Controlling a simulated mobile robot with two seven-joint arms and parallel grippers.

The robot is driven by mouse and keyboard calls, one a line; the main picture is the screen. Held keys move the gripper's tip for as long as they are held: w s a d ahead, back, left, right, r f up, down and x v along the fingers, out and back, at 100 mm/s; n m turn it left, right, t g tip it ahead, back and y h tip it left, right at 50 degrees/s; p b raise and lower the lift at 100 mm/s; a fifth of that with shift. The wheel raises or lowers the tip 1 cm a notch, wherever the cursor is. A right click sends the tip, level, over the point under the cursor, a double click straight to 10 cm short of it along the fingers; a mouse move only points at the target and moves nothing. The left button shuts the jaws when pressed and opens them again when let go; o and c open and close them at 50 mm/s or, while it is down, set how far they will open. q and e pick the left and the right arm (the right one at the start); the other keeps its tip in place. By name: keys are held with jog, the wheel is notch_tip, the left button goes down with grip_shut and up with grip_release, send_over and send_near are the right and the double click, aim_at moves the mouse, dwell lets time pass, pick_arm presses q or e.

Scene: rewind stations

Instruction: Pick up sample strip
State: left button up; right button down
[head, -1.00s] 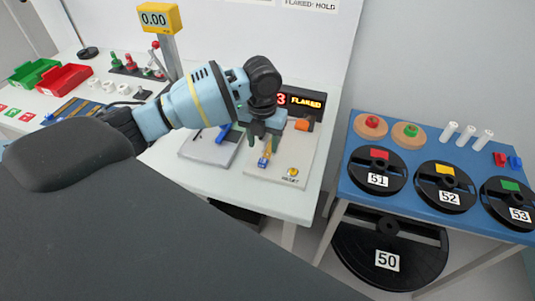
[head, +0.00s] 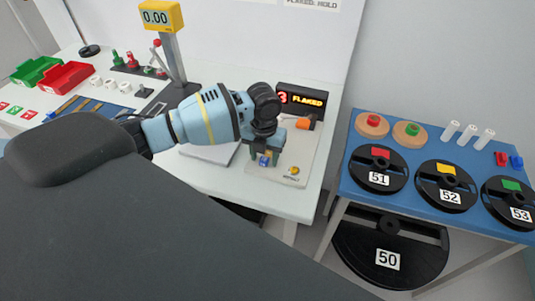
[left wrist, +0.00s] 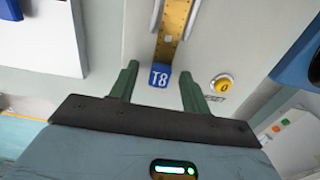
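The sample strip is a yellow-gold strip (left wrist: 175,24) with a blue end tab marked T8 (left wrist: 160,77). My left gripper (head: 264,164) is low over the plate. In the left wrist view its two green fingers (left wrist: 159,72) are open, one on each side of the blue tab, with gaps between. I cannot tell its exact height above the tab. My right gripper is not in view.
A yellow button (left wrist: 222,84) sits right of the strip. The display (head: 301,98) stands behind. A grey pad (head: 210,152) lies to the left. A blue table (head: 345,190) with several black reels is at right. A gauge reading 0.00 (head: 158,17) stands at the back left.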

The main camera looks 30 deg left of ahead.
pick_arm(q)
grip_shut()
jog(key=shift+r, duration=0.1)
jog(key=shift+r, duration=0.55)
notch_tip(320, 180, up, 2)
jog(key=shift+r, duration=0.1)
jog(key=s+d+r, duration=0.1)
jog(key=s+d, duration=1)
jog(key=shift+s+d+r, duration=0.15)
jog(key=shift+d+r, duration=0.05)
jog(key=shift+r, duration=0.05)
